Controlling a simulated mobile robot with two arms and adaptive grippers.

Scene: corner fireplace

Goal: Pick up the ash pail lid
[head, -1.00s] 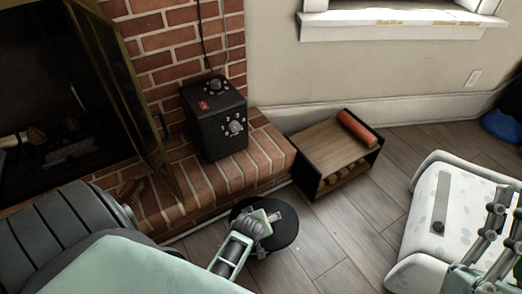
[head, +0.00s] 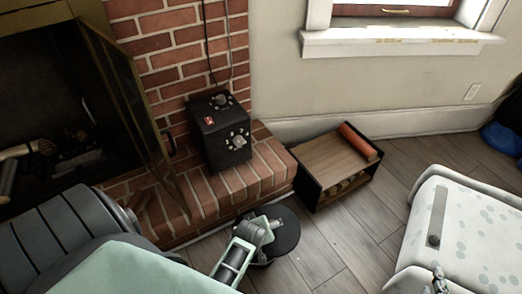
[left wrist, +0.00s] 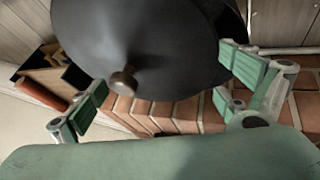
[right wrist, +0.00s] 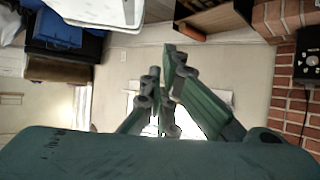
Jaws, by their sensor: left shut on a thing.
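The ash pail lid (left wrist: 165,45) is a black, shallow dome with a small brownish knob (left wrist: 122,82), large in the left wrist view. In the head view it is a dark disc (head: 285,238) low in front of the brick hearth. My left gripper (head: 262,228) is over its near left side. The pail below is mostly hidden. My right gripper (right wrist: 172,65) has its fingers together and empty; only a bit of it (head: 440,282) shows in the head view.
A black box with knobs (head: 225,140) stands on the brick hearth (head: 250,180). An open wooden rack (head: 325,160) with an orange-red roll (head: 358,141) stands right of it. A white dotted padded piece (head: 480,235) fills the lower right. Floor (head: 345,235) between is clear.

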